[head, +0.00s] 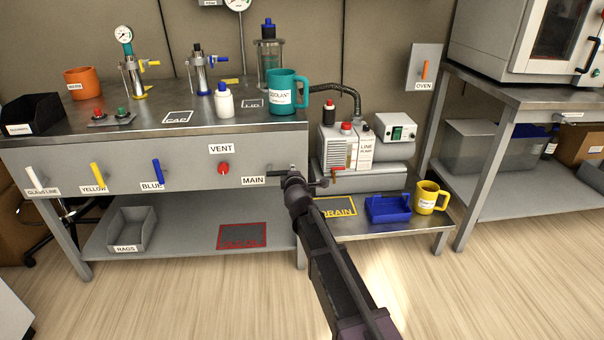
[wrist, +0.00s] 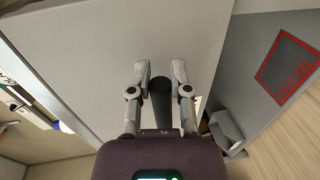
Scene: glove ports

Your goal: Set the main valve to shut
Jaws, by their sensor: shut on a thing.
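The MAIN label (head: 254,181) is at the right end of the bench's grey front panel. My gripper (head: 291,177) is right beside it, in front of the panel, and hides most of the main valve in the head view. In the wrist view the two fingers of my gripper (wrist: 161,70) stand on either side of the dark main valve handle (wrist: 160,100) and are shut on it. The handle's far end and pivot are hard to make out, so I cannot tell the valve's setting.
White, yellow (head: 98,175) and blue (head: 157,172) handles and the red VENT knob (head: 223,168) are left along the panel. The line pump (head: 345,146), with a red-handled tap (head: 337,171), stands close right of my gripper. A blue tray (head: 388,208) and yellow mug (head: 428,198) are lower right.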

